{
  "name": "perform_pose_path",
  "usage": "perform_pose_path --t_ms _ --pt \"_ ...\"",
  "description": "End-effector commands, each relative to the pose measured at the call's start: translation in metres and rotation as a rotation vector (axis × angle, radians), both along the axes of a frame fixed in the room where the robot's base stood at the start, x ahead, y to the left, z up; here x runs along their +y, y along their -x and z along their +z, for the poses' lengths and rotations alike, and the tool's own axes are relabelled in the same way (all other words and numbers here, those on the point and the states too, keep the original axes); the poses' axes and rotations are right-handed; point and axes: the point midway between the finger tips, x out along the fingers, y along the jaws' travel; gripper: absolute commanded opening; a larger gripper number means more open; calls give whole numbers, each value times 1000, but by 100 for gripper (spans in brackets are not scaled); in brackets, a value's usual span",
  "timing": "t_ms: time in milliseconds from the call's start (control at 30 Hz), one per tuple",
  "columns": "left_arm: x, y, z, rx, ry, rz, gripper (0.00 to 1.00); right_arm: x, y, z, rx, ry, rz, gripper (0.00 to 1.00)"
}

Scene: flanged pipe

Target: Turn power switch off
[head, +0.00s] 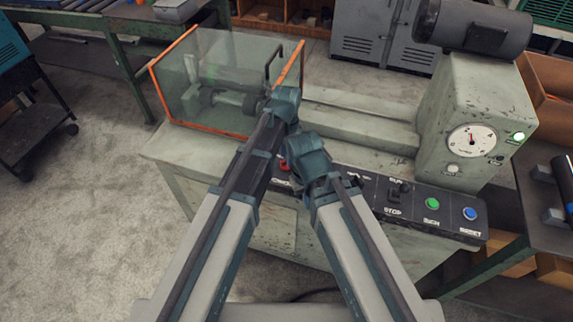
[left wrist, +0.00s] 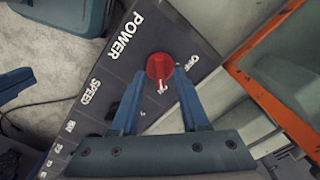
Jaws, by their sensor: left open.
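The power switch is a round red knob (left wrist: 160,66) on the dark control panel (left wrist: 200,38), below the POWER label in the left wrist view. A small white mark shows at its lower edge; I cannot tell its setting. A white label by the right finger is partly hidden. My left gripper (left wrist: 159,76) is open, with one fingertip on each side of the knob; I cannot tell whether they touch it. In the head view, my arms hide the left fingers and most of the switch area. My right gripper's fingers are hidden.
The panel also carries a STOP/RUN switch (head: 394,193), a green button (head: 432,203) and a blue button (head: 470,213). An orange-edged clear guard (head: 225,70) stands behind my left wrist. A round gauge (head: 472,140) and a lit green lamp (head: 519,136) are at right.

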Motion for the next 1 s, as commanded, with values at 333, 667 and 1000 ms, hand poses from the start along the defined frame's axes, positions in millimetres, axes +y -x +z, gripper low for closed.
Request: perform_pose_path --t_ms 333,667,1000 --pt "0 0 -12 0 0 0 45 0 0 -12 0 0 0 0" --pt "0 0 -12 0 0 0 0 0 0 -12 0 0 0 0" --pt "0 0 -12 0 0 3 0 0 0 -12 0 0 0 0"
